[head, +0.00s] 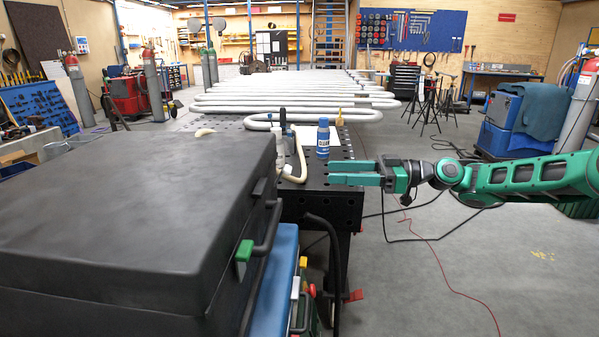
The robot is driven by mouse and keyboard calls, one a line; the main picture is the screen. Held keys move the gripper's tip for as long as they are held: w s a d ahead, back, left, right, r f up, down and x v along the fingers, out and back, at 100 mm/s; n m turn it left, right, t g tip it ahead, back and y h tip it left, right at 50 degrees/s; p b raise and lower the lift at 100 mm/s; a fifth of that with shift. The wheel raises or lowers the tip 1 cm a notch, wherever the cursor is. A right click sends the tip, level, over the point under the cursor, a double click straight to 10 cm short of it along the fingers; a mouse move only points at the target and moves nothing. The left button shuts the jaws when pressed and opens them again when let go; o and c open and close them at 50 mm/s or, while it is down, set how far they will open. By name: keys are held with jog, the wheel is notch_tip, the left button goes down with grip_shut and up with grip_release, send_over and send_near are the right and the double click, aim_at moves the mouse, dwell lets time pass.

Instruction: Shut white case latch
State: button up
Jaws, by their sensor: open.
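A small white latch-like piece (295,288) shows on the right side of a blue case (272,284). It is small and partly crowded by other parts, so I cannot tell whether it is open or shut. The blue case is mostly hidden under and behind a large black case (110,210), which has a black handle and a green latch (244,250). My gripper (332,172) is green, open and empty. It points left beside the right edge of the black table, above and right of the cases in the picture, apart from the white piece.
The black perforated table (318,203) holds a blue-capped bottle (323,138), other small bottles and long white serpentine pipes (300,96). A black hose (338,262) hangs in front of it. A red cable (440,262) lies on the floor. Open floor lies to the right.

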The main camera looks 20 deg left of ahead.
jog(key=x, duration=1)
jog(key=shift+a+r, duration=0.15)
jog(key=shift+a, duration=0.25)
jog(key=shift+s, duration=0.15)
